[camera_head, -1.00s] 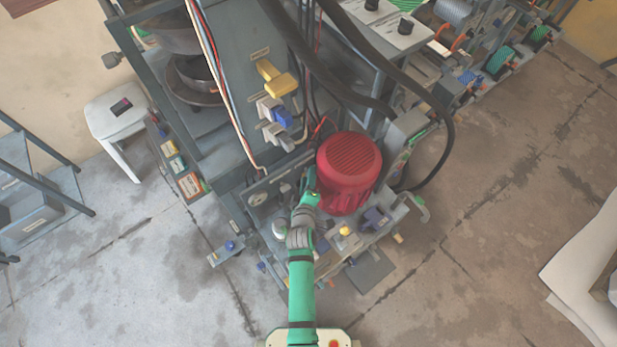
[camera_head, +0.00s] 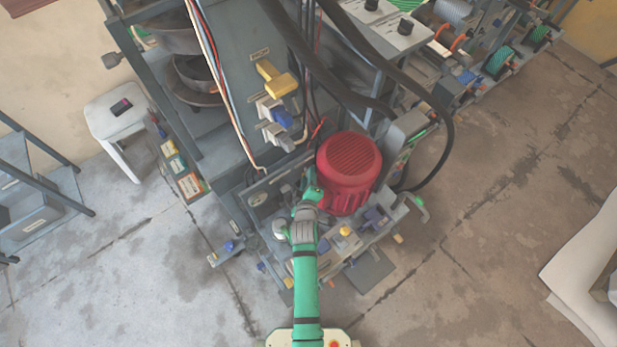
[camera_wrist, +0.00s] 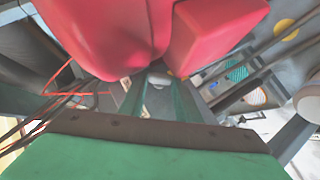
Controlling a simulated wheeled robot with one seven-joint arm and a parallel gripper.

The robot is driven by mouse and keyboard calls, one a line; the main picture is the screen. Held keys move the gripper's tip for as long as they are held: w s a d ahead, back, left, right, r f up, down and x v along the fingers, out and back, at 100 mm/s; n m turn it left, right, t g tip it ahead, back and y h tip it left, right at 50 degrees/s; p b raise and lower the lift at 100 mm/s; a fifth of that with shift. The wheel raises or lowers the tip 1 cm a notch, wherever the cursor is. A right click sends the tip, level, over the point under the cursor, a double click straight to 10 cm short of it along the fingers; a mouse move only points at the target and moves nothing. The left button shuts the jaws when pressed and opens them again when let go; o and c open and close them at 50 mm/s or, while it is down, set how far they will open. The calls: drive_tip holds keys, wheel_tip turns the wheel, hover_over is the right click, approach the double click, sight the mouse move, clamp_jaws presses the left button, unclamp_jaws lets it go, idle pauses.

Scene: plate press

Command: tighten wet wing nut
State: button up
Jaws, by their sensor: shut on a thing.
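My gripper (camera_head: 314,186) reaches in beside the left side of the red motor (camera_head: 349,160). In the wrist view its two green fingers (camera_wrist: 158,92) are shut on a small pale grey piece (camera_wrist: 159,80), which I take for the wing nut. The fingers hide most of it, and I cannot make out its wings or any wetness. In the head view the wing nut is hidden behind my gripper and too small to tell. The red motor housing (camera_wrist: 110,35) fills the upper part of the wrist view, very close to the fingers.
The grey press frame (camera_head: 230,75) with hanging cables stands behind. Thick black hoses (camera_head: 440,100) curve around the motor's right. A yellow-topped part (camera_head: 345,231) and blue clamps (camera_head: 375,217) sit on the machine's front ledge. A white stool (camera_head: 118,120) stands left.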

drive_tip(key=shift+d, duration=0.1)
drive_tip(key=o, duration=0.8)
drive_tip(key=shift+s, duration=0.15)
drive_tip(key=v, duration=1)
drive_tip(key=shift+s+r, duration=0.25)
